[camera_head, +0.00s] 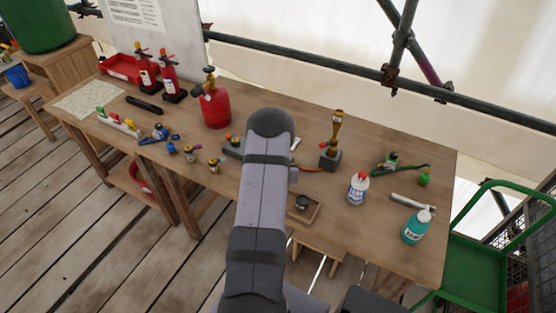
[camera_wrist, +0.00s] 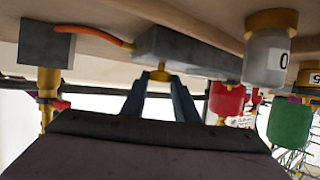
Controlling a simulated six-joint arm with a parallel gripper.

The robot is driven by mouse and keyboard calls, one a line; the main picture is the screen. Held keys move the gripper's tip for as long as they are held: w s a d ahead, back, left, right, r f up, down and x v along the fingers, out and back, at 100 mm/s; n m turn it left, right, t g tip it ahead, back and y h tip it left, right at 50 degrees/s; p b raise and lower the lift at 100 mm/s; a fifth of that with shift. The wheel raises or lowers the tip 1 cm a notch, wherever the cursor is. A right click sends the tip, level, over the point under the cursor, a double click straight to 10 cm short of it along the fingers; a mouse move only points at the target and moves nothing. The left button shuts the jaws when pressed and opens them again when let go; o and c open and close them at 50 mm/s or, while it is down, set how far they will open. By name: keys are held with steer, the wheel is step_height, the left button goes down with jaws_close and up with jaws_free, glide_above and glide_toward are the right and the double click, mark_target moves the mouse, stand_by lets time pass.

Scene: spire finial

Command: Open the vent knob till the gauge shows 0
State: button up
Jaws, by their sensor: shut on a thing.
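In the wrist view, which is upside down, my gripper (camera_wrist: 159,84) has its two blue fingers on either side of a small brass knob (camera_wrist: 160,75). It is shut on this knob, which sticks out of a long grey box (camera_wrist: 195,54). I take it to be the vent knob. In the head view the grey box (camera_head: 232,148) shows left of my arm, partly hidden by it. My gripper is hidden there behind the arm. I cannot make out a gauge face or its reading in either view.
An orange hose (camera_wrist: 103,36) joins the grey box to a grey block (camera_wrist: 46,48) with a brass stem and red lever (camera_wrist: 61,104). Small labelled canisters (camera_wrist: 265,55) stand close by. A red gas bottle (camera_head: 215,108), white bottle (camera_head: 357,190) and teal bottle (camera_head: 416,229) stand on the bench.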

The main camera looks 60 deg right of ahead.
steer(key=shift+s+d+n+t+b, duration=0.1)
steer(key=shift+n+t+b, duration=0.2)
steer(key=shift+n+t, duration=0.3)
steer(key=shift+r, duration=0.1)
steer(key=o, duration=1.1)
steer(key=shift+c, duration=0.2)
steer(key=shift+s+a+r, duration=0.1)
steer(key=shift+s+a, duration=0.2)
steer(key=shift+a, duration=0.2)
steer(key=b+v, duration=0.2)
steer(key=v, duration=0.4)
steer(key=shift+r, duration=0.2)
